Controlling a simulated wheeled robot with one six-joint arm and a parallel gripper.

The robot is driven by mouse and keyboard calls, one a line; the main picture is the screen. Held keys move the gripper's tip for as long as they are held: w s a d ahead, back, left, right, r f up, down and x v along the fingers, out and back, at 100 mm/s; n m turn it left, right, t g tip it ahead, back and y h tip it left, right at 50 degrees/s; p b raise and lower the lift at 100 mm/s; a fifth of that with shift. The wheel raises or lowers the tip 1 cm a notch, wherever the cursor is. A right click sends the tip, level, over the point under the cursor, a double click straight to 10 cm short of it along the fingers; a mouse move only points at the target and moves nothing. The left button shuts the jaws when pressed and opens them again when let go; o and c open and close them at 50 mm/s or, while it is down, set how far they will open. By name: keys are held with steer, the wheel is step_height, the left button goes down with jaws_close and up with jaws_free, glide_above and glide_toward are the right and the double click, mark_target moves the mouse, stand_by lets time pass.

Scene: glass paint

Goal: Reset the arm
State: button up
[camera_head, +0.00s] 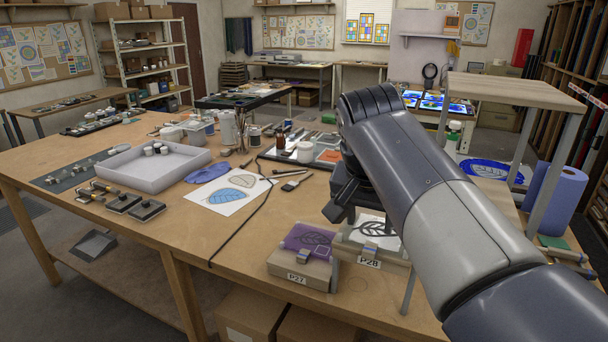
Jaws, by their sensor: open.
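My arm (440,190) reaches in from the lower right corner and bends over the front right of the wooden workbench (235,290). My gripper (338,210) points down past the arm's bent end, above the two small clipped blocks. It is open, and I see nothing held in it. Part of it is hidden behind my own arm. Below it are a block labelled P27 (302,277) with a purple leaf plate (308,240) and a block labelled P28 (378,263) with a clear leaf plate (372,233).
A white tray (152,185) with small jars stands left. A leaf drawing (231,190), brushes and a black cable lie mid-bench. A raised wooden shelf (525,90) and a blue paper roll (556,200) stand close to my arm on the right. Bare bench shows front left.

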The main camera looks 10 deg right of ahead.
mark_target(369, 251)
steer(key=x, duration=1.1)
steer(key=shift+s, duration=0.1)
steer(key=shift+r+p, duration=0.15)
steer(key=shift+p, duration=0.15)
steer(key=shift+r, duration=0.1)
